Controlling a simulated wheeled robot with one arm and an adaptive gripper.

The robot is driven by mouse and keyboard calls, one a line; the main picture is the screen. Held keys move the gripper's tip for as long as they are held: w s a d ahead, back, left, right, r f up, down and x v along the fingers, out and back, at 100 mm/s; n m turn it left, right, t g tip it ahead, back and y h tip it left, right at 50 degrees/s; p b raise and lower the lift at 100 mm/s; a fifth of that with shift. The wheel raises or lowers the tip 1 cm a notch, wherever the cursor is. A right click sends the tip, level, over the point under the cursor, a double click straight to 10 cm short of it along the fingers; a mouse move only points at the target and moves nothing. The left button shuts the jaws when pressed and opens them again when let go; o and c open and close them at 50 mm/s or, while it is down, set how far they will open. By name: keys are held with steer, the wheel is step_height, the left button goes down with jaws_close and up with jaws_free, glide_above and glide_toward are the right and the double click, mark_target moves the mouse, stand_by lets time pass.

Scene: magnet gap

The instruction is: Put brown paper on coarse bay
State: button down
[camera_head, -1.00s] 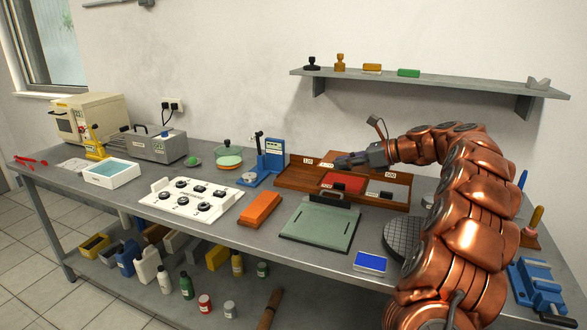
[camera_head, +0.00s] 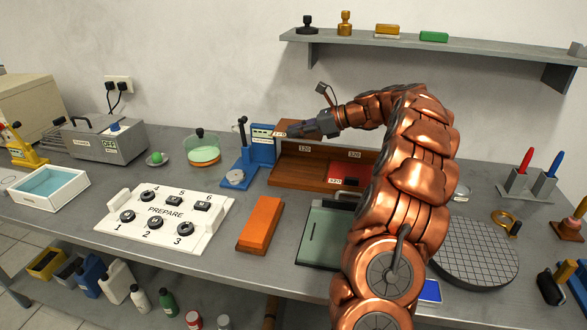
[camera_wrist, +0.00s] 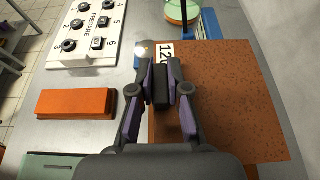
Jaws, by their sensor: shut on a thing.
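My gripper (camera_head: 294,131) is shut on the dark tab of the brown paper (camera_wrist: 245,110). The tab shows between the fingers in the wrist view (camera_wrist: 158,88). The paper is a speckled brown sheet labelled 120, spread to the right of the fingers there. In the head view only its label and part of the sheet show near the gripper. The wooden rack (camera_head: 287,179) is below, with bays marked 120 and 320. The gripper and paper are above the rack's left end, at the 120 coarse bay, which looks empty. A red paper (camera_head: 350,172) lies in the 320 bay. My arm hides the rack's right part.
A blue stand (camera_head: 262,142) is close on the left of the rack. An orange block (camera_head: 260,223), a green board (camera_head: 318,236) and a white PREPARE panel (camera_head: 165,222) lie in front. A shelf (camera_head: 440,46) runs above, behind the arm.

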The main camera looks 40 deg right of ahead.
mark_target(296, 178)
step_height(296, 178, down, 14)
steer(key=shift+r, duration=0.1)
stand_by(0.5)
steer(key=c, duration=1.1)
jaws_free()
steer(key=shift+c, duration=0.2)
